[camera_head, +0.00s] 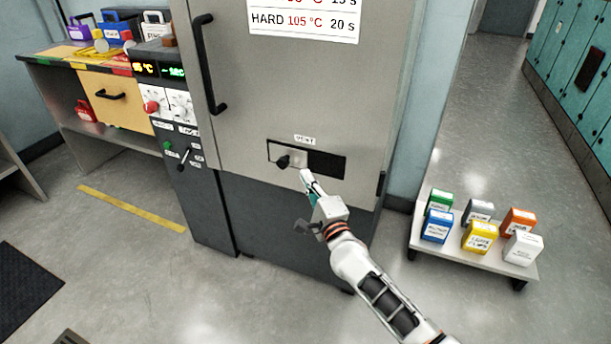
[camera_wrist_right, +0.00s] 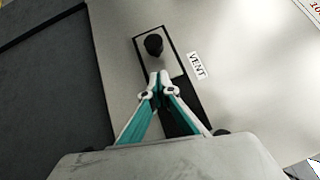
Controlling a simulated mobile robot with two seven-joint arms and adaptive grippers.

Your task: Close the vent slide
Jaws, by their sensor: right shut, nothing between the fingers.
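The vent slide (camera_head: 298,157) is a light metal plate with a black knob (camera_head: 284,161), set in a dark-framed slot low on the grey cabinet door. The plate covers the left part of the slot; the right part is a dark opening (camera_head: 326,164). A VENT label (camera_head: 305,140) sits above it. My right gripper (camera_head: 306,174) is shut and empty, just below the slot. In the right wrist view its tips (camera_wrist_right: 160,78) point toward the knob (camera_wrist_right: 153,44), with a gap showing between them. My left gripper is not in view.
A long black door handle (camera_head: 207,65) is at the upper left of the door. A control panel (camera_head: 167,105) stands left of it. A low platform (camera_head: 470,254) with several colored containers is on the floor at right. The floor in front looks clear.

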